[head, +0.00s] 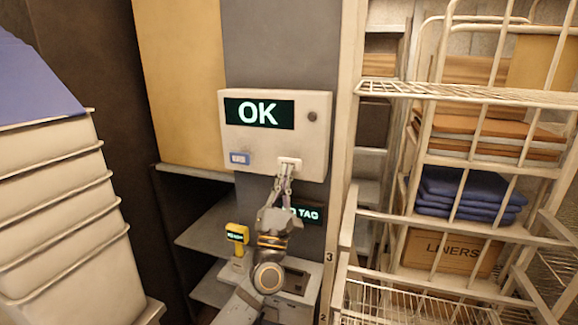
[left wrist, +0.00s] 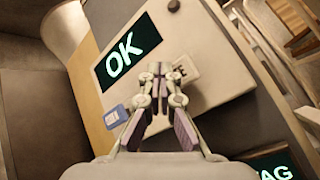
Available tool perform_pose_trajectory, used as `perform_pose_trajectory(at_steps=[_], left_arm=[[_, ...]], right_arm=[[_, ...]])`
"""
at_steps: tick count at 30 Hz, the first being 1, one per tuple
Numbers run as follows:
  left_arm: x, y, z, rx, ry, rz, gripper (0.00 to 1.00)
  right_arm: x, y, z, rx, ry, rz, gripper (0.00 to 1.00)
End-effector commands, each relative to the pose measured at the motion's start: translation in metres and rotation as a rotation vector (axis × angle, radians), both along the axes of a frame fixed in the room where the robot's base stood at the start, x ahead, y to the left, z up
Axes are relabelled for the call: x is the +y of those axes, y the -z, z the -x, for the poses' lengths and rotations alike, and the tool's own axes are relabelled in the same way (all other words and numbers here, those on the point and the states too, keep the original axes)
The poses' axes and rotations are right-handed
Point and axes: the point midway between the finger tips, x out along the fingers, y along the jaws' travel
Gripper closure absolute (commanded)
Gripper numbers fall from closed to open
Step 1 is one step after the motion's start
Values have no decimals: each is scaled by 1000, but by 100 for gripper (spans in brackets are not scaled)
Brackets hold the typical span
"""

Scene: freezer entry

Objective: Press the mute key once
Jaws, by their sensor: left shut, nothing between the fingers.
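A pale control panel (head: 315,130) is mounted on the grey wall, and its dark display (head: 259,113) reads OK. A blue key (head: 240,158) sits at the panel's lower left, its label too small to read. A white key (head: 290,163) sits at the lower right. My left gripper (head: 286,172) is shut and empty, its fingertips right at the white key. In the left wrist view the fingertips (left wrist: 156,70) are beside the white key (left wrist: 185,70), partly covering it; whether they touch it I cannot tell. The blue key (left wrist: 116,115) is clear of the gripper. My right gripper is out of view.
A second display (head: 308,213) reading TAG, partly hidden by my gripper, is below the panel. A yellow device (head: 237,234) stands lower left of it. Stacked pale bins (head: 60,200) are at left. A white wire rack (head: 470,95) with blue cloths (head: 465,195) is at right.

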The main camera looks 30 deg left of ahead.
Motion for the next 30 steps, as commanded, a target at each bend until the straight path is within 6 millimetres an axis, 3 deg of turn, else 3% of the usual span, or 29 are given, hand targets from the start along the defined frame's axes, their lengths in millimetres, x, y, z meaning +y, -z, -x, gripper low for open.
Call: perform_pose_trajectory(at_steps=[15, 30], left_arm=[[-11, 0, 45, 2, -1, 0, 100], [-11, 0, 47, 0, 0, 0, 100]], right_arm=[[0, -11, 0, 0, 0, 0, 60], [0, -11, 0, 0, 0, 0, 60]])
